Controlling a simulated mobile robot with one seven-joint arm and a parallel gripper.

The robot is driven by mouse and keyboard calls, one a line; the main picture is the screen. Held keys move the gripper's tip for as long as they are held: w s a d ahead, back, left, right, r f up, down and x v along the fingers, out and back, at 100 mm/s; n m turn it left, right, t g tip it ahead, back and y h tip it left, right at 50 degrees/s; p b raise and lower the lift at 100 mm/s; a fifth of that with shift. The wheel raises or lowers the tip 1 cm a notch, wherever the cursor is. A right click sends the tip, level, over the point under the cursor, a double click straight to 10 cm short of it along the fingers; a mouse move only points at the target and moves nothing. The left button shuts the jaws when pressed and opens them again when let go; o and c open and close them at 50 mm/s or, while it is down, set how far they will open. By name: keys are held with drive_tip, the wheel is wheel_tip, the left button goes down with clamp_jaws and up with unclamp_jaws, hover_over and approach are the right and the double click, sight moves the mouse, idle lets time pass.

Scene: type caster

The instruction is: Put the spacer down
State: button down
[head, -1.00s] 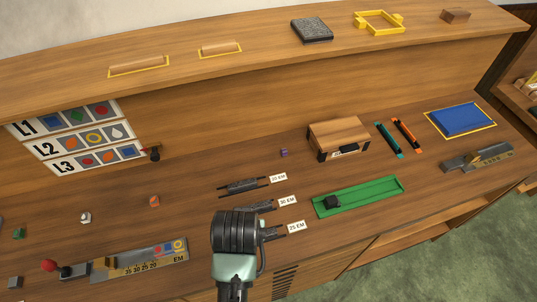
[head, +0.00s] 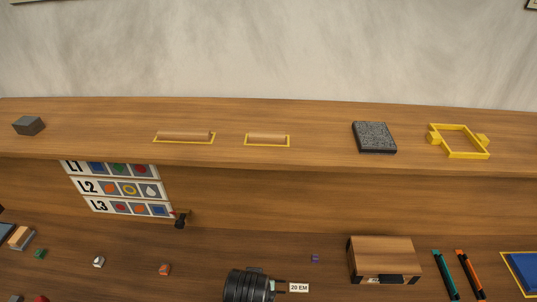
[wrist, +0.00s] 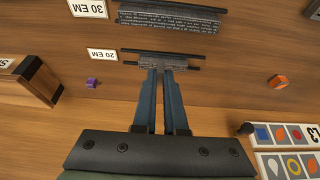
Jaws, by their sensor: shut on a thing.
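My gripper (wrist: 160,73) points down at the counter in the wrist view, its two blue-grey fingers nearly together. It is shut on a small grey spacer (wrist: 160,60) at the fingertips. The spacer lies between two dark rods beside the 20 EM label (wrist: 102,55), at or very near the counter; whether it fully rests there I cannot tell.
A longer text-covered bar (wrist: 170,18) lies beside the 30 EM label (wrist: 88,7). A purple cube (wrist: 93,82) and an orange cube (wrist: 279,82) lie on either side. A wooden box (head: 384,262) stands right of my wrist. The L1–L3 chart (head: 120,188) is behind.

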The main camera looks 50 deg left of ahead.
drive_tip(key=shift+s+f, duration=0.2)
drive_tip(key=shift+f, duration=0.65)
drive_tip(key=shift+w+f, duration=0.1)
drive_tip(key=shift+f, duration=1.95)
drive_tip(key=shift+f, duration=0.15)
drive_tip(key=c, duration=1)
unclamp_jaws()
drive_tip(key=v, duration=1.2)
